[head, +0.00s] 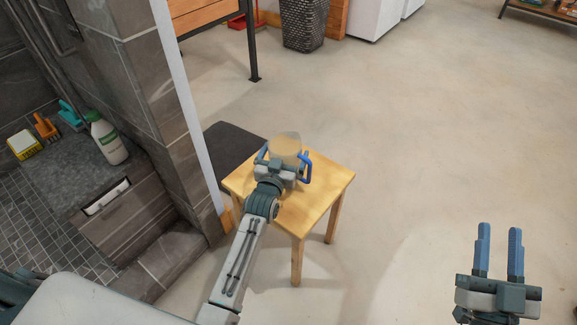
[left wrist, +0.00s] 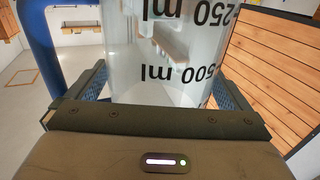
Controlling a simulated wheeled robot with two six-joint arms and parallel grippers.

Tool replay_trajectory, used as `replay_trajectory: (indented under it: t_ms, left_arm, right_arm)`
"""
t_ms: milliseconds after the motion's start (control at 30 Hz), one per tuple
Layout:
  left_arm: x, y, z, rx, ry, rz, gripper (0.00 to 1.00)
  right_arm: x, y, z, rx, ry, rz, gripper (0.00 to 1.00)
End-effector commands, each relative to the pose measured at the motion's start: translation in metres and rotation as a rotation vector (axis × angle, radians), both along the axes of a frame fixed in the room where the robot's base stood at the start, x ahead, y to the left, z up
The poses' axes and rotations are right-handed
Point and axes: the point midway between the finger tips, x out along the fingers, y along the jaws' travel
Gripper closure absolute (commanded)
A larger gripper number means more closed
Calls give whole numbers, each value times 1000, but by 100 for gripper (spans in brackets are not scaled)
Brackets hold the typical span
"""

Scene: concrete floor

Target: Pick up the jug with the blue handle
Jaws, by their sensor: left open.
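The clear jug (head: 286,146) stands on a small wooden table (head: 325,191). Its blue handle (head: 307,166) is on the right in the head view. In the left wrist view the jug (left wrist: 160,50) has black "250 ml" and "500 ml" markings, upside down, and the blue handle (left wrist: 40,55) is at the left. My left gripper (head: 283,158) is open, with its fingers on either side of the jug's body. Whether the fingers touch it I cannot tell. The gripper hides the jug's lower part. My right gripper (head: 500,245) is open and empty, at the lower right, away from the table.
A dark mat (head: 232,143) lies behind the table. A tiled shower wall (head: 160,110) stands close on the left. A dark basket (head: 304,25) stands far back. The floor to the right is clear.

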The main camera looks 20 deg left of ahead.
Motion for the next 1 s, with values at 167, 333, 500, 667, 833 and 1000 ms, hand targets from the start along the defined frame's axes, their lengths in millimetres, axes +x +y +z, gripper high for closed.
replay_trajectory:
  t_ms: [167, 333, 500, 667, 833, 1000]
  left_arm:
    - [4, 0, 0, 2, 1, 0, 0]
    - [3, 0, 0, 1, 1, 0, 6]
    - [3, 0, 0, 1, 1, 0, 39]
    - [3, 0, 1, 1, 0, 0, 41]
    - [3, 0, 2, 1, 0, 0, 41]
    - [4, 0, 9, 0, 0, 0, 41]
  right_arm:
    - [-2, 0, 6, -3, -35, 0, 64]
    - [-1, 0, 6, -3, -34, -1, 64]
    - [-1, 0, 6, -2, -33, -1, 64]
    - [-1, 0, 6, -2, -33, 0, 64]
    - [-1, 0, 6, -2, -29, -1, 64]
    - [1, 0, -6, 2, 42, 0, 64]
